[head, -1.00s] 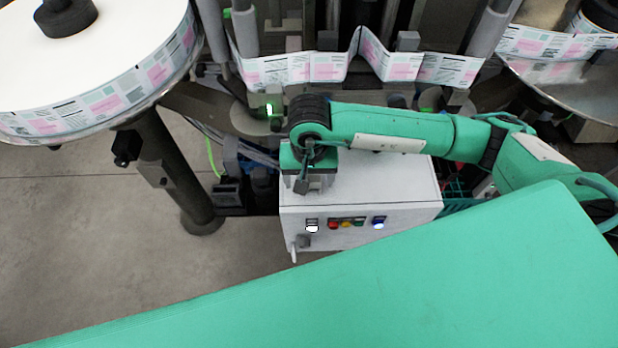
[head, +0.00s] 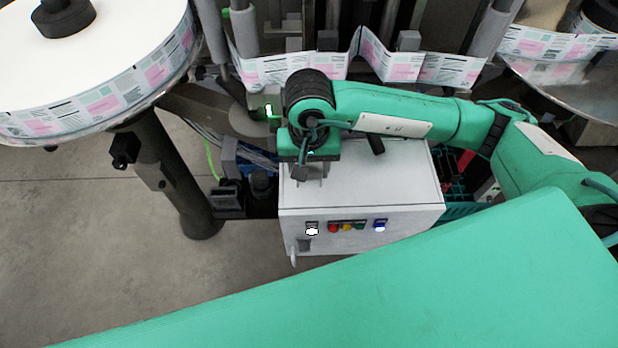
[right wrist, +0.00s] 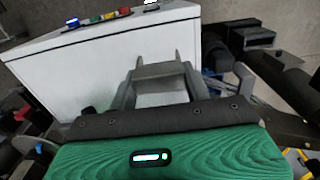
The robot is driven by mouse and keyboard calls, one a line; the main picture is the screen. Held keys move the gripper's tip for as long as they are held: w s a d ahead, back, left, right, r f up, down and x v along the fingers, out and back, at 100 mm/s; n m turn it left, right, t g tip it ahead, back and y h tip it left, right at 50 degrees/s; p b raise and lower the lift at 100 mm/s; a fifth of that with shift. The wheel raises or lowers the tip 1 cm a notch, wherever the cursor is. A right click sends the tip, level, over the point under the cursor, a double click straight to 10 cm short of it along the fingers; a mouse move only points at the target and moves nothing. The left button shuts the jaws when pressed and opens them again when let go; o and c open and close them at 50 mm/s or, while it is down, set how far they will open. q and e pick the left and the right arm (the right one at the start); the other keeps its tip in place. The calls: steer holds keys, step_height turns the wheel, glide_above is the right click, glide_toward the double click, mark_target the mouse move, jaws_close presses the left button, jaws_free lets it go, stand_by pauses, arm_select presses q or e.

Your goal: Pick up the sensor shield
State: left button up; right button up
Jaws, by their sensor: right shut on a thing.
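My right gripper (head: 312,178) is above the left part of the white control box's top. In the right wrist view its two fingers (right wrist: 157,62) point away from the camera, with a grey piece (right wrist: 160,71) between them. I take this piece to be the sensor shield, and the gripper is shut on it. In the head view the wrist mostly hides what is held. My left gripper is not in view.
The white control box (head: 400,190) has coloured buttons on its front; a black knob (head: 376,144) is on its top. A label reel (head: 120,50) is at the left and a label web (head: 400,66) runs behind my arm. Grey floor (head: 110,250) lies open at the left.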

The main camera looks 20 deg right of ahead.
step_height(320, 180, up, 15)
steer(key=b, duration=0.3)
